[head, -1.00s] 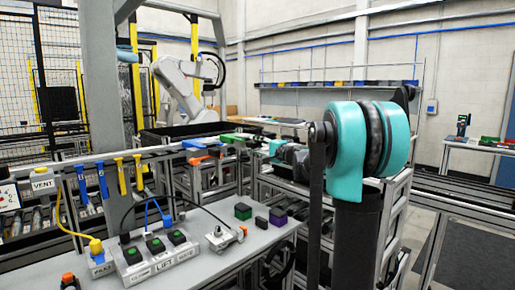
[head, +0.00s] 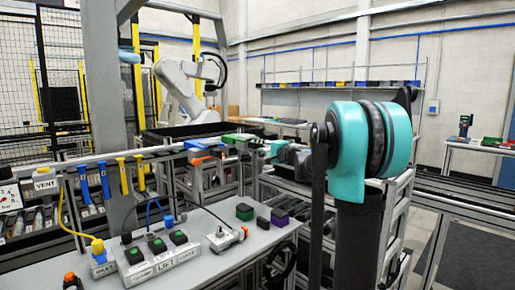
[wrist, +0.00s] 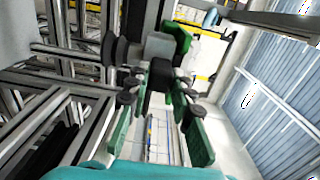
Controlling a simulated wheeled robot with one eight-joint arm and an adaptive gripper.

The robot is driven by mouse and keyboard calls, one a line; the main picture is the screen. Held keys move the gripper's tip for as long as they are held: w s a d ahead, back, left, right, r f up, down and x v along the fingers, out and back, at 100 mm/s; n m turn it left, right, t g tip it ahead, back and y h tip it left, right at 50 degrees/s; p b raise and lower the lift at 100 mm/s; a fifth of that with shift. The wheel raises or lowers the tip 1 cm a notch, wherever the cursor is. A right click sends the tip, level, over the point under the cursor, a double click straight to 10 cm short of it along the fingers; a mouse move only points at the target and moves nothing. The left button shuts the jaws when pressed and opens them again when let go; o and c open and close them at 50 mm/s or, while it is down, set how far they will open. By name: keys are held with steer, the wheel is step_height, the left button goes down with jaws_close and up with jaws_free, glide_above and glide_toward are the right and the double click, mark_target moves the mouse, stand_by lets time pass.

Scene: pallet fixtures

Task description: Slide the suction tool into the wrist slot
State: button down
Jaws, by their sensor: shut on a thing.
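My gripper (wrist: 158,112) shows in the wrist view with its green finger pads apart on either side of a black block. It is shut on the suction tool, seen as this black block (wrist: 159,76), a grey body (wrist: 160,46) and dark round cups at its left. A green piece (wrist: 178,40) stands just beyond the grey body. In the head view, my gripper (head: 270,151) is small and partly hidden, close to a green holder (head: 238,138) on the rail. I cannot tell whether the tool touches the holder, and the slot opening is not clear.
A blue holder (head: 197,144) sits on the rail left of the green one. Yellow and blue hooks hang farther left. Below, a grey bench (head: 205,262) carries a button box (head: 155,253), a clamp and small coloured blocks. Metal frames stand close around my arm.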

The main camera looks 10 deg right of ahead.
steer(key=shift+r, duration=0.1)
stand_by(0.4)
steer(key=shift+s+d, duration=0.15)
steer(key=v, duration=0.8)
stand_by(1.0)
stand_by(0.4)
